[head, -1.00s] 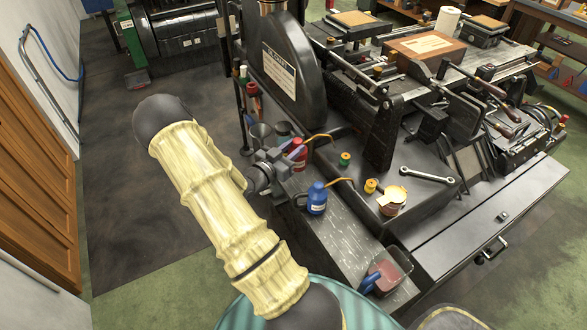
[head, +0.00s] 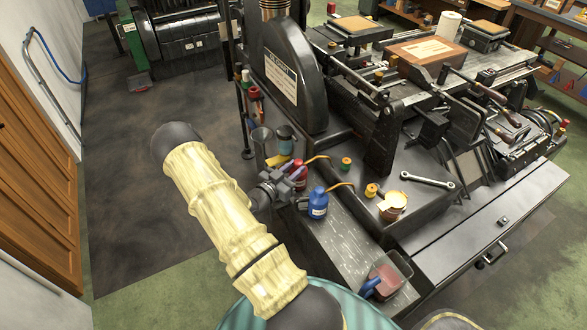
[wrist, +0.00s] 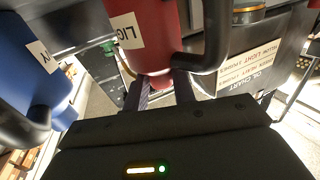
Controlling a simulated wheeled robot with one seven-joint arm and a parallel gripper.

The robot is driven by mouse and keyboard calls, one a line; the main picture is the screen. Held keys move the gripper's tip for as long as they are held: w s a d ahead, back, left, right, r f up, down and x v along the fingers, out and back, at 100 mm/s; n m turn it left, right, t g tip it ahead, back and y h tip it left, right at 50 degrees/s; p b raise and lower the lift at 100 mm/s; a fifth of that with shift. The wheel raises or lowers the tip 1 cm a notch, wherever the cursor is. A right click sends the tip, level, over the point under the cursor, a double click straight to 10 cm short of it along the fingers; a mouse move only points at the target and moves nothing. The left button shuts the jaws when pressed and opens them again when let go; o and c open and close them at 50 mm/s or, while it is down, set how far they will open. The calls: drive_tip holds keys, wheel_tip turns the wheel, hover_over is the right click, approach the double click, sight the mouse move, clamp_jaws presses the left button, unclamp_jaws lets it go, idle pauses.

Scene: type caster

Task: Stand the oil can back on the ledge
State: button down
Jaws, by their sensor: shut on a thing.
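My gripper (head: 293,184) is shut on the red oil can (head: 299,169), low on its body. In the wrist view the red can (wrist: 152,38) stands between my two fingers (wrist: 160,92), with its white label and dark handle showing. Its base is near the dark ledge (head: 345,238); I cannot tell if it touches. A blue oil can (head: 318,204) stands upright on the ledge just right of my gripper. It also shows at the left of the wrist view (wrist: 35,75), close beside the red can.
Grey cups (head: 284,138) and a yellow item (head: 277,160) are behind the red can.

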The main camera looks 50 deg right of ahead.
drive_tip(key=shift+w+f, duration=0.1)
drive_tip(key=shift+f, duration=0.1)
drive_tip(key=c, duration=1.3)
unclamp_jaws()
drive_tip(key=shift+r, duration=0.1)
drive_tip(key=shift+o, duration=0.8)
drive_tip(key=shift+s+d, duration=0.1)
drive_tip(key=shift+s, duration=0.1)
drive_tip(key=shift+w, duration=0.1)
